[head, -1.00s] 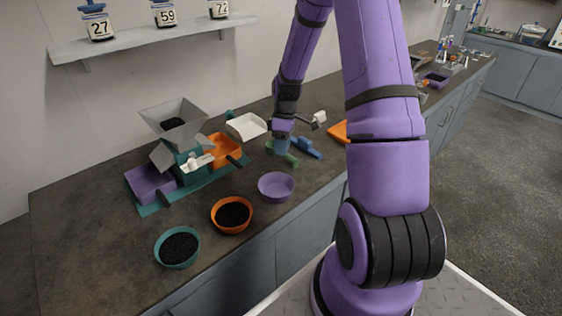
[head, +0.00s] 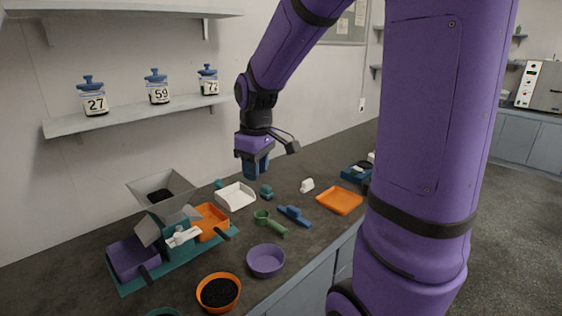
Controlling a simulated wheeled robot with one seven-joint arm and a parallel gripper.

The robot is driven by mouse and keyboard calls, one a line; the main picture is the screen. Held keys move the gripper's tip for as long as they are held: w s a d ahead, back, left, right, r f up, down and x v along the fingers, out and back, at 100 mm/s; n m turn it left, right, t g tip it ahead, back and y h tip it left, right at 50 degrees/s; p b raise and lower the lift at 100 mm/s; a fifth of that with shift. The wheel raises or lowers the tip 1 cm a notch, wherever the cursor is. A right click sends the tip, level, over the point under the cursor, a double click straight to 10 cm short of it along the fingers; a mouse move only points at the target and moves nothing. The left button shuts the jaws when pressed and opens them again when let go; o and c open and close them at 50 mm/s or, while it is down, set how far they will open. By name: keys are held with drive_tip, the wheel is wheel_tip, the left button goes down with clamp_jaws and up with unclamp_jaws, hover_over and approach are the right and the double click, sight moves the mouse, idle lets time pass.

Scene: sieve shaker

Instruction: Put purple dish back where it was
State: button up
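The purple dish (head: 266,261) is a round, empty bowl standing upright on the dark bench in the head view, near the front edge. An orange dish (head: 219,291) with dark grains stands in front of it to the left. My gripper (head: 252,174) is above the bench, up and behind the purple dish and well apart from it. Its fingers point down, and I cannot make out a gap between them. I see nothing held below them.
The sieve shaker (head: 172,234) with a purple tray (head: 131,258) and orange tray (head: 211,221) is at left. A green scoop (head: 270,223), blue brush (head: 295,215), white tray (head: 235,196) and orange tray (head: 340,200) lie behind the dish. Jars stand on the shelf (head: 130,118).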

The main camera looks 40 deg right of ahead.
drive_tip(key=s+a+r+m+t, duration=0.2)
drive_tip(key=s+a+r, duration=0.2)
drive_tip(key=s, duration=0.4)
drive_tip(key=s+a+r+m+t, duration=0.2)
drive_tip(key=s+r, duration=0.4)
drive_tip(key=s, duration=0.3)
drive_tip(key=shift+s+a, duration=0.2)
drive_tip(key=shift+a, duration=0.7)
